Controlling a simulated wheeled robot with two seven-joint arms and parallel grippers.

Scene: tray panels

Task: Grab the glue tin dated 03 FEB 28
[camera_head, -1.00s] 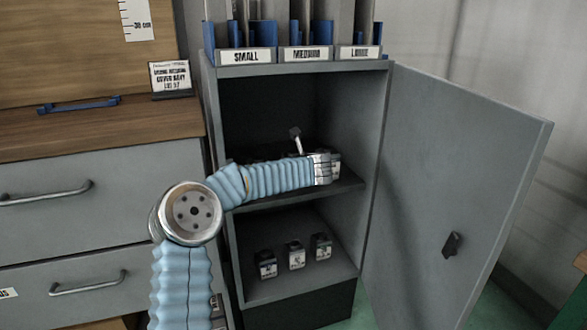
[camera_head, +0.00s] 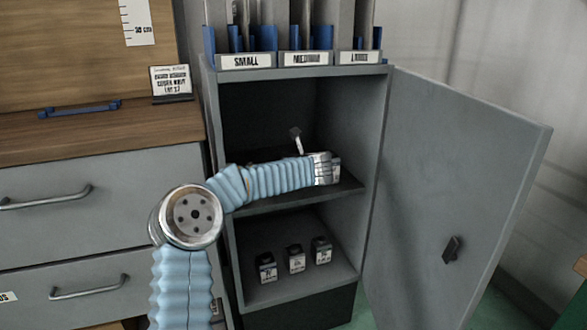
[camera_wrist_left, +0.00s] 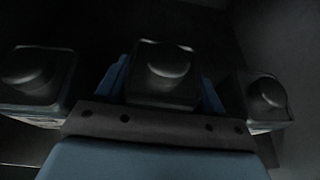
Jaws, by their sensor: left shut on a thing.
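My left arm reaches into the open grey cabinet, onto its upper shelf. In the left wrist view, the blue fingers of my left gripper (camera_wrist_left: 165,82) are shut on the middle tin (camera_wrist_left: 166,62), a dark, square tin with a round black cap. A left tin (camera_wrist_left: 38,78) and a right tin (camera_wrist_left: 262,98) stand on either side of it, outside the fingers. Their dates cannot be read from here. In the head view my arm mostly hides this row. My right gripper is not in view.
The lower shelf holds a left small tin (camera_head: 266,268), a middle small tin (camera_head: 295,258) and a right small tin (camera_head: 321,250). The cabinet door (camera_head: 450,200) stands open at the right. A sign (camera_head: 171,82) stands on the wooden counter (camera_head: 100,128) at the left.

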